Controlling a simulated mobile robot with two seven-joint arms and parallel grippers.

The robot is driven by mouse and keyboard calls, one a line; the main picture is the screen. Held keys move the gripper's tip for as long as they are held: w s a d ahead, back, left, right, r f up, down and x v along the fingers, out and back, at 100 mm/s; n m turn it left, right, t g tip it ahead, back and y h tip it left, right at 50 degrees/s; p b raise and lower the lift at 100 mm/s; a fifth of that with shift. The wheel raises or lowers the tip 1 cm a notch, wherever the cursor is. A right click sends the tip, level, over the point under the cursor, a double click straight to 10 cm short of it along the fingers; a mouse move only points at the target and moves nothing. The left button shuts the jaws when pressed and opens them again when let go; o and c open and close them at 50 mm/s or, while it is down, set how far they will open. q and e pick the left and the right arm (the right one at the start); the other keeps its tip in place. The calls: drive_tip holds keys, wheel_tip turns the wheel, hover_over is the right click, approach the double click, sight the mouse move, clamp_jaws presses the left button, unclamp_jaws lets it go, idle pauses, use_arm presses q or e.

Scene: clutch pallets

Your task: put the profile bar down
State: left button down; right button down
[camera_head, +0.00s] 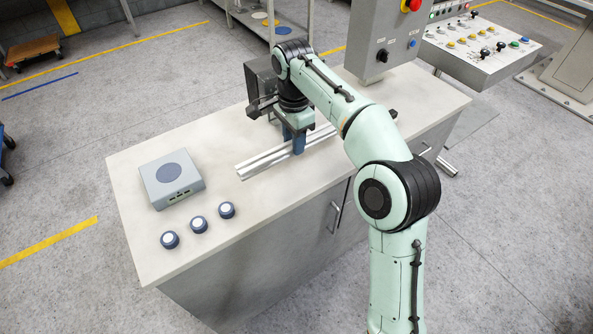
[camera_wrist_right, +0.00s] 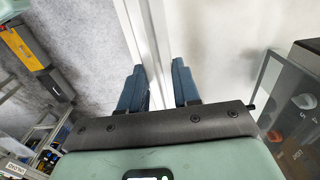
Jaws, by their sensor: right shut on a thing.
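The profile bar (camera_head: 263,162) is a long silver bar over the white top of the cabinet (camera_head: 225,262), running from lower left to upper right. My right gripper (camera_head: 297,145) comes down from above and is shut on the bar near its middle. In the right wrist view the blue fingers of my right gripper (camera_wrist_right: 159,88) sit on both sides of the bar (camera_wrist_right: 149,40). The arm hides part of the bar. I cannot tell whether the bar touches the surface or hangs just above it. My left gripper is not in view.
A grey control box (camera_head: 385,40) stands behind my right arm. The front middle of the top is clear.

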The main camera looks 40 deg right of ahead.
wheel_tip(320, 180, down, 6)
drive_tip(key=shift+w+r+b, duration=0.15)
drive_tip(key=shift+r+b, duration=0.05)
drive_tip(key=shift+b, duration=0.4)
drive_tip(key=shift+f+b, duration=0.5)
drive_tip(key=shift+f, duration=1.9)
drive_tip(key=shift+f, duration=0.15)
drive_tip(key=c, duration=0.8)
unclamp_jaws()
wheel_tip(320, 180, up, 12)
drive_tip(key=p, duration=0.3)
